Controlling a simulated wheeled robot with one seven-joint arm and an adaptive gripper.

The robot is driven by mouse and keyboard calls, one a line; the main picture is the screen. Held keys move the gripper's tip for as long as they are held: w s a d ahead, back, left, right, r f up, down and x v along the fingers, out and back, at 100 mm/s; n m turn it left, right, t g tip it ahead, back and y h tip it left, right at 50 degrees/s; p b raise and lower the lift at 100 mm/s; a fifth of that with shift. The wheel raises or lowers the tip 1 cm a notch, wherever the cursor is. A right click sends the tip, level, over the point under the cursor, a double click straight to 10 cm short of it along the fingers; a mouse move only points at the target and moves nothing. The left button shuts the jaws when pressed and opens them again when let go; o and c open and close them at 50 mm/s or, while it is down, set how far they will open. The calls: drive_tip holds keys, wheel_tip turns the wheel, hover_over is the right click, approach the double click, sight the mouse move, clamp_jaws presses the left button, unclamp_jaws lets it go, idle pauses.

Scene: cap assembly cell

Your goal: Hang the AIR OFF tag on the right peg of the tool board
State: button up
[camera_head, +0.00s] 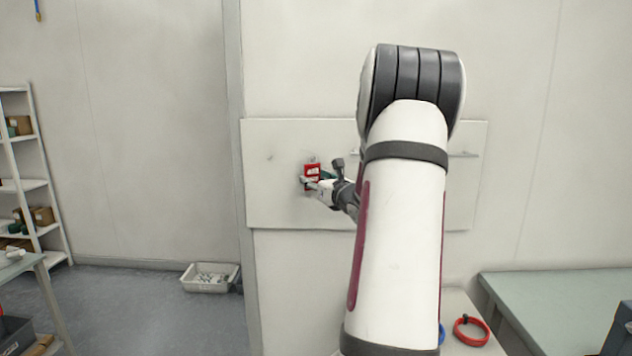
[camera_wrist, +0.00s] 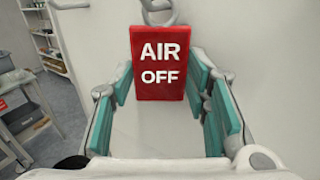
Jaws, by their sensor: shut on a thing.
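The AIR OFF tag (camera_wrist: 161,62) is red with white letters and is upright between the teal pads of my gripper (camera_wrist: 163,85) in the wrist view. My gripper is shut on its side edges. A grey rounded peg end (camera_wrist: 158,12) shows right above the tag. In the head view the tag (camera_head: 312,171) is in front of the white tool board (camera_head: 275,205), just below a small peg (camera_head: 312,160). Whether the tag is on the peg or only in front of it, I cannot tell. Another peg (camera_head: 269,157) is bare to the left. My arm hides the middle of the board.
A horizontal bar (camera_head: 464,155) is on the board's right part. A red ring (camera_head: 471,330) lies on a white surface at lower right, beside a grey-green bench (camera_head: 560,300). A white bin (camera_head: 210,278) is on the floor, and shelves (camera_head: 25,185) stand at left.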

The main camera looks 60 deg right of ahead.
drive_tip(key=o, duration=0.8)
drive_tip(key=v, duration=1.2)
